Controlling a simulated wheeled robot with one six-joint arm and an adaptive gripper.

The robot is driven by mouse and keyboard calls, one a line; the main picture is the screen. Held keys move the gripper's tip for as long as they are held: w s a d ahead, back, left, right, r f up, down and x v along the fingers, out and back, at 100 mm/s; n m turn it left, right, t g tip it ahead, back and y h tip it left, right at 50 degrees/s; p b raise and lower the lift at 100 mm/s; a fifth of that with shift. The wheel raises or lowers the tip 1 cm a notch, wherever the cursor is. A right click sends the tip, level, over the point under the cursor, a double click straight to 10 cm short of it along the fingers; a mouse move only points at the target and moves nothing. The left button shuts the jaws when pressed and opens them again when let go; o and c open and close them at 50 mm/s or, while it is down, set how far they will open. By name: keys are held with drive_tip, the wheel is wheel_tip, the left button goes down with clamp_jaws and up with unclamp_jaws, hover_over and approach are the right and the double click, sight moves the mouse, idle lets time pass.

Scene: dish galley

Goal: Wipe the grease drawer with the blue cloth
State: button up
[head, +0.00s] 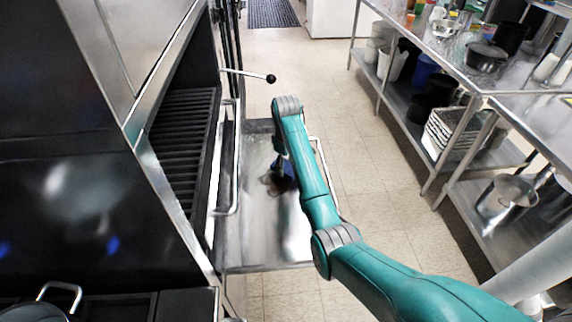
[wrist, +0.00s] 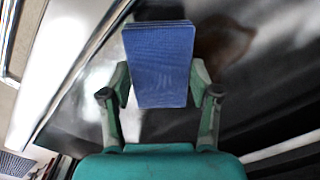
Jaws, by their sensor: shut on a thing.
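The grease drawer (head: 254,235) is a shiny metal tray, pulled out to the right of the black grill. A brown, dark smear (head: 272,184) lies on its floor; a brown patch also shows in the wrist view (wrist: 222,45). My gripper (wrist: 160,88) is shut on the blue cloth (wrist: 160,60), a folded pad between the two fingers. In the head view my gripper (head: 283,172) points down into the drawer, beside the smear. My arm partly hides gripper, cloth and drawer. I cannot tell whether the cloth touches the drawer floor.
The black grill with its grates (head: 183,135) stands at the left. A lever with a black knob (head: 271,78) sticks out above the drawer's far end. At the right, a steel shelf table (head: 455,70) holds pots and containers. The tiled floor (head: 345,120) between is clear.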

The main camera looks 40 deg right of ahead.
sight(256, 182)
drive_tip(key=shift+f, duration=0.95)
idle(0.3)
drive_tip(key=shift+w+a+r, duration=0.1)
drive_tip(key=shift+w+a, duration=0.4)
drive_tip(key=shift+a, duration=0.25)
drive_tip(key=shift+w+a, duration=0.5)
drive_tip(key=shift+a, duration=0.2)
drive_tip(key=shift+w+a+f, duration=0.1)
drive_tip(key=shift+w+a, duration=0.4)
drive_tip(key=shift+a, duration=0.3)
drive_tip(key=shift+w+a+f, duration=0.1)
drive_tip(key=shift+w+a, duration=0.4)
drive_tip(key=shift+a, duration=0.3)
drive_tip(key=shift+w+a+r, duration=0.1)
drive_tip(key=shift+w+a, duration=0.4)
drive_tip(key=shift+a, duration=0.2)
drive_tip(key=shift+w+a, duration=0.45)
drive_tip(key=shift+a, duration=0.25)
drive_tip(key=shift+s+a, duration=0.65)
drive_tip(key=shift+s, duration=0.35)
drive_tip(key=shift+s+d, duration=0.65)
drive_tip(key=shift+d, duration=0.35)
drive_tip(key=shift+s+d, duration=0.7)
drive_tip(key=shift+d, duration=0.35)
drive_tip(key=shift+s+d, duration=0.65)
drive_tip(key=shift+d, duration=0.35)
